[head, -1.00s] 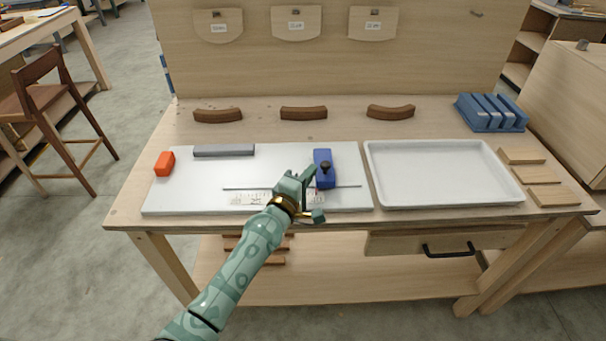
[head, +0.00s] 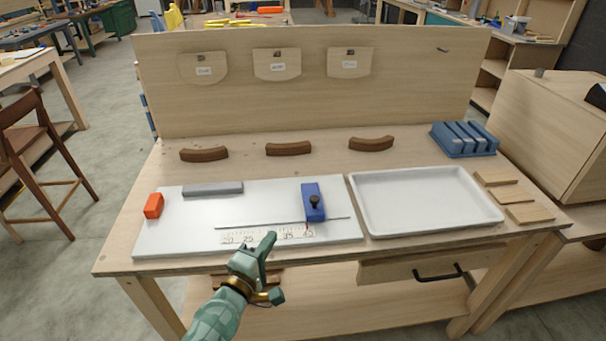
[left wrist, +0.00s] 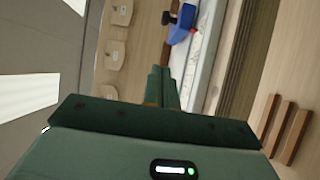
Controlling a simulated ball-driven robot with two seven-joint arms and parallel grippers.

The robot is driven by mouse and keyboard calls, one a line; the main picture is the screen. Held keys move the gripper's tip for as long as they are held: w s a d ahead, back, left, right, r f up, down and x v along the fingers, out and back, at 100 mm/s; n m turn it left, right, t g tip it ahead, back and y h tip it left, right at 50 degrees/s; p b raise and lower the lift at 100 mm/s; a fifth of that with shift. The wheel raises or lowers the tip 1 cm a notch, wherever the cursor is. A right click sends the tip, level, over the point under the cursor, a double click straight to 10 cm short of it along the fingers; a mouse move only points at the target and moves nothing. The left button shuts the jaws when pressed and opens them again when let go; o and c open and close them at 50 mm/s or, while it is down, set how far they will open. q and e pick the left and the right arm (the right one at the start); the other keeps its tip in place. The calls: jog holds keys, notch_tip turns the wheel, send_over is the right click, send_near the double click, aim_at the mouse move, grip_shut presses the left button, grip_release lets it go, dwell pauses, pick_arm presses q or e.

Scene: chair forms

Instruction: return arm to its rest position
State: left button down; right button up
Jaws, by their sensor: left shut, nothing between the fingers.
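My left gripper (head: 268,246) is shut and empty in the head view, in front of the white board's near edge, below the printed number scale (head: 268,237). In the left wrist view its closed fingers (left wrist: 161,82) point toward the bench. A blue block with a black knob (head: 313,203) sits on the white board (head: 170,225), at the right end of a thin rail (head: 270,224). The block also shows in the left wrist view (left wrist: 183,22). My right gripper is in neither view.
An orange block (head: 153,206) and a grey bar (head: 213,189) lie on the board. A white tray (head: 425,226) stands to its right. Curved brown pieces (head: 288,149) lie behind. A blue slotted rack (head: 464,139) and wooden slats (head: 513,197) are at the right. A drawer handle (head: 440,274) sticks out below.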

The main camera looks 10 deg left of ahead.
pick_arm(q)
jog(key=s+d+f+m+g+h, duration=0.1)
jog(key=s+f+m+g, duration=0.15)
jog(key=s+m, duration=0.5)
jog(key=s+d+f+m+g, duration=0.1)
jog(key=s+m+g, duration=0.4)
jog(key=m, duration=0.4)
jog(key=s+a+r+m+g+y, duration=0.1)
jog(key=s+a+m+g+y, duration=0.35)
jog(key=s+a+y, duration=0.85)
jog(key=s+d+f+g+h, duration=0.1)
jog(key=s+f+h, duration=0.15)
jog(key=f, duration=1.05)
jog(key=s+d+f+g+h, duration=0.15)
jog(key=f+h, duration=0.25)
jog(key=f, duration=1)
jog(key=s+f+n+g, duration=0.1)
jog(key=s+f, duration=0.6)
jog(key=s, duration=0.3)
jog(key=s+a+f+n+g+h, duration=0.1)
jog(key=s+f, duration=0.5)
jog(key=s, duration=0.3)
jog(key=shift+s+f, duration=0.35)
jog(key=shift+s, duration=0.05)
